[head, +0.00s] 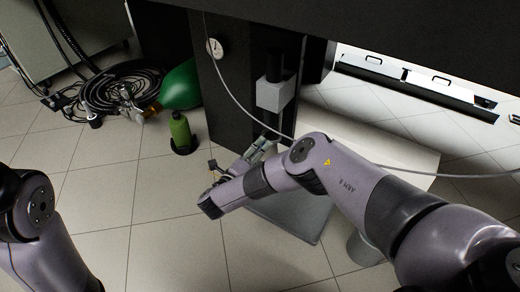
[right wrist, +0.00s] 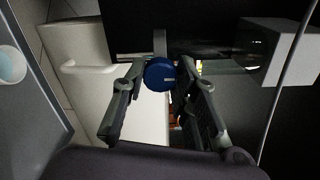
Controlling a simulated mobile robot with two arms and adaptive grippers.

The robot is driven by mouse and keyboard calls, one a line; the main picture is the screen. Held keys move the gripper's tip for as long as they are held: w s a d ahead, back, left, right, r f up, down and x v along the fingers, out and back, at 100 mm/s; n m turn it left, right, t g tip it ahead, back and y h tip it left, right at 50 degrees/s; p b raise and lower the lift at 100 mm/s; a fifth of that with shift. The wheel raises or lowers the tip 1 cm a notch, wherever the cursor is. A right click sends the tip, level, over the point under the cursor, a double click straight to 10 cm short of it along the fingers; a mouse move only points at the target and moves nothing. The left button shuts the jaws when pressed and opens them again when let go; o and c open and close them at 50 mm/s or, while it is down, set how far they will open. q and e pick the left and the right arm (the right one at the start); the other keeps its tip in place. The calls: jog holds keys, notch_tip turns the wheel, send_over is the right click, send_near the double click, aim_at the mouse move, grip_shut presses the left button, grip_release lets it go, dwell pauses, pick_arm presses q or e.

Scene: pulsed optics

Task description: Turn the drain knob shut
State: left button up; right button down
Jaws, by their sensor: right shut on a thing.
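The drain knob (right wrist: 160,76) is round and dark blue, with a small pale mark, and shows in the right wrist view at the upper middle. A grey stem or bracket rises behind it. My right gripper (right wrist: 160,70) has one finger on each side of the knob and is shut on it. In the head view my right gripper (head: 258,152) is low by the dark column, partly behind my own wrist, and the knob is hidden there. My left arm shows at the lower left of the head view, but its gripper is out of view.
A dark column (head: 232,100) carries a round gauge (head: 214,47) and a grey box (head: 275,95). A thin cable (head: 235,98) crosses the scene. Tiled floor at lower left is clear.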

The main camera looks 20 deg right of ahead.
jog(key=c, duration=1.3)
grip_release()
jog(key=shift+v, duration=6)
jog(key=shift+s+f, duration=0.1)
